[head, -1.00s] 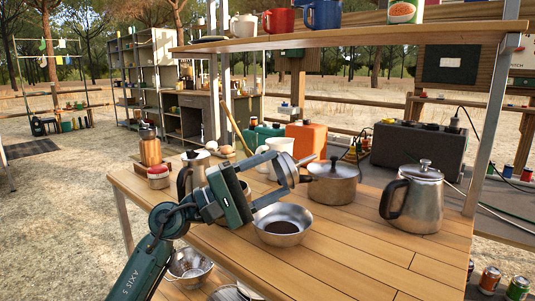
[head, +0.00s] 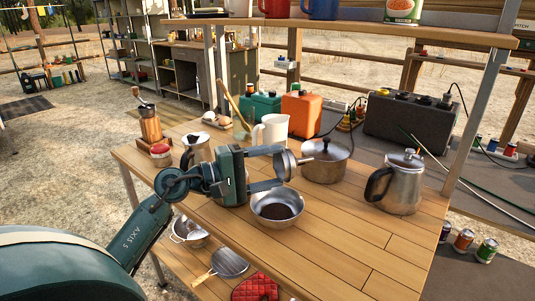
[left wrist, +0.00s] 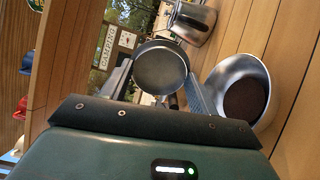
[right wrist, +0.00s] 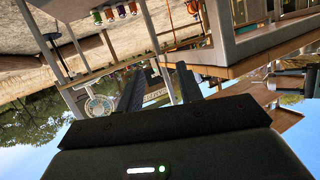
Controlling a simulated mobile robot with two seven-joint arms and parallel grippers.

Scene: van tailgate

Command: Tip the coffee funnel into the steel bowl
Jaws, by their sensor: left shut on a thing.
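The coffee funnel (head: 287,163) is a small grey metal piece held on its side, its narrow end to the right. My left gripper (head: 279,168) is shut on it, just above the steel bowl (head: 261,212). The left wrist view shows the funnel's round grey inside (left wrist: 160,67) between the fingers, seemingly empty. The bowl stands upright on the wooden table with dark coffee grounds (head: 277,211) in it. It also shows in the left wrist view (left wrist: 256,65). My right gripper (right wrist: 160,88) shows only in its wrist view, open and empty, away from the table.
A lidded pot (head: 326,166) stands close behind the bowl, and a steel coffee pot (head: 403,188) is to the right. A white jug (head: 273,131), a steel pitcher (head: 196,150) and a wooden grinder (head: 150,127) stand behind and left. The front right tabletop is clear. A shelf (head: 360,35) runs overhead.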

